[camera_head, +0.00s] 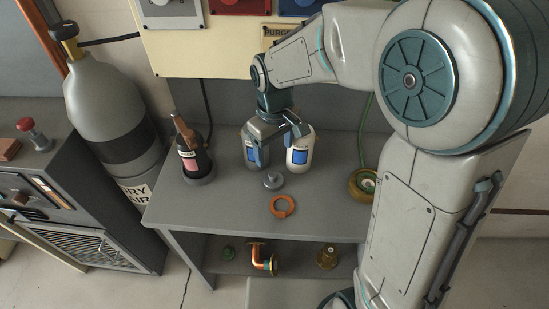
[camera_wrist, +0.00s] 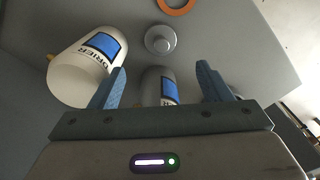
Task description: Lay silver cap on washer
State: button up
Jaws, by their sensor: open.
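The silver cap (camera_head: 273,181) is a small grey disc with a raised knob, resting on the grey bench top. It also shows in the wrist view (camera_wrist: 160,40), beyond my fingertips. The washer (camera_head: 282,206) is a flat orange ring lying on the bench, just nearer the front edge than the cap and apart from it. Its rim shows at the top of the wrist view (camera_wrist: 176,6). My gripper (camera_wrist: 162,80) is open, with blue fingers, above the back of the bench. A grey bottle with a blue label (camera_wrist: 157,88) appears between the fingers; whether they touch it I cannot tell.
A white bottle (camera_head: 299,156) stands right beside the grey one. A dark bottle (camera_head: 194,160) stands at the left and a brass-coloured coil (camera_head: 363,185) at the right. A lower shelf holds an orange pipe elbow (camera_head: 262,257). The bench front-left is clear.

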jog(key=shift+d+r, duration=0.1)
jog(key=shift+r, duration=0.3)
